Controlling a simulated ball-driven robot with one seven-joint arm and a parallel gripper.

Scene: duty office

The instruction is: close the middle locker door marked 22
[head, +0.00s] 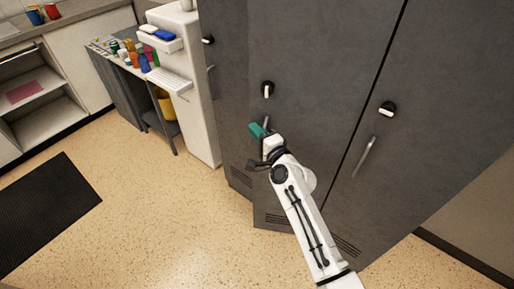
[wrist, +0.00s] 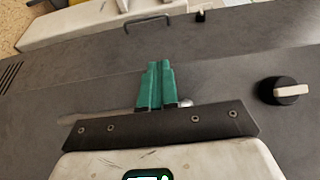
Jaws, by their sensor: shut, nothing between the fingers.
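The middle locker door (head: 310,85) is dark grey with a black and white knob (head: 267,88) near its left edge. Its lower left corner juts out past the left locker's bottom edge, so it looks partly open; how far, I cannot tell. No number is legible. My gripper (head: 258,130) has green fingers, shut and empty, just below that knob near the door's left edge. In the wrist view the fingers (wrist: 155,85) lie over a grey door face, with a knob (wrist: 284,90) to the right and a metal bar partly hidden behind them. Contact is unclear.
The right locker door (head: 430,130) has its own knob (head: 388,108) and bar handle (head: 365,155). The left locker door (head: 225,100) stands beside a white cabinet (head: 203,110). A small table with bottles (head: 145,62) is further left. The floor (head: 170,210) in front is clear, with a black mat (head: 45,215).

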